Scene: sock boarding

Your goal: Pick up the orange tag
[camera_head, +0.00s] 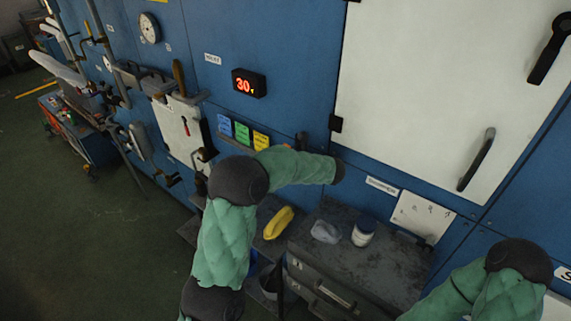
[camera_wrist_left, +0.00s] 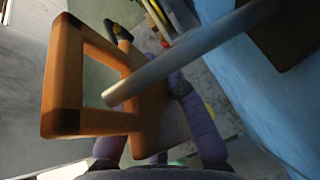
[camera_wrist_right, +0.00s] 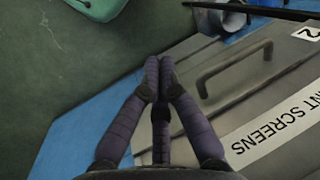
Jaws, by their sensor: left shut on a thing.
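The orange tag (camera_wrist_left: 62,85) is a thick orange frame with dark corners and a large opening, large in the left wrist view. My left gripper (camera_wrist_left: 168,85) is shut on its solid end. A grey rod (camera_wrist_left: 190,55) comes from the blue wall and its tip overlaps the tag's opening; I cannot tell if it still passes through. In the head view the left gripper and the tag are hidden behind my left arm.
Blue, green and yellow cards (camera_head: 242,134) hang on the blue wall beside my left arm. The green floor (camera_head: 90,230) at left is largely open.

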